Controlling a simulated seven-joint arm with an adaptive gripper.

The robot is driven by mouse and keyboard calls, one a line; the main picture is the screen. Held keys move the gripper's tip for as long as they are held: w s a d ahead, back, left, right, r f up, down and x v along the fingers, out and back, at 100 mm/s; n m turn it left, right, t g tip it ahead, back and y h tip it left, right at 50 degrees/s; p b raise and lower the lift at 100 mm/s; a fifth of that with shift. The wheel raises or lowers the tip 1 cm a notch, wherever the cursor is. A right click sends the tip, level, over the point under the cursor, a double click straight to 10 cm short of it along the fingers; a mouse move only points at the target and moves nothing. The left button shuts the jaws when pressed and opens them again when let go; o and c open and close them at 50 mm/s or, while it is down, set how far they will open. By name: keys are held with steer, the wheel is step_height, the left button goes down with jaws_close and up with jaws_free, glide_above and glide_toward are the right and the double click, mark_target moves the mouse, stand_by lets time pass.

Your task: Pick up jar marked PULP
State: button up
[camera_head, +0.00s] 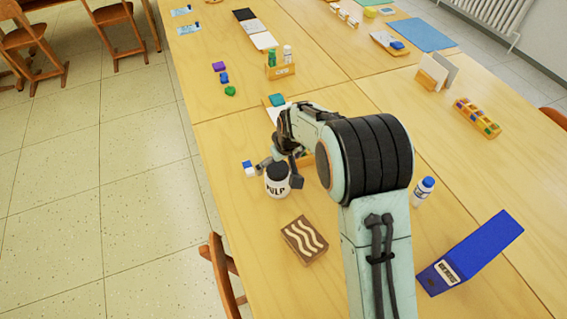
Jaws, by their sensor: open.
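The jar marked PULP (277,188) stands upright on the wooden table, left of my arm. It is white with a dark top and dark lettering. My gripper (279,176) is at the jar's top, with one dark finger toward its right side and another part to its left. My gripper is open. The wrist and gripper hide part of the jar's top, and I cannot tell whether the fingers touch it.
A brown block with white waves (304,240) lies in front of the jar. A small blue and white item (249,169) is just left of it. A chair (223,275) is at the left edge.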

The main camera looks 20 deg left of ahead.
mark_target(278, 168)
steer(key=x, duration=0.6)
steer(key=shift+w+r, duration=0.1)
steer(key=c, duration=1.3)
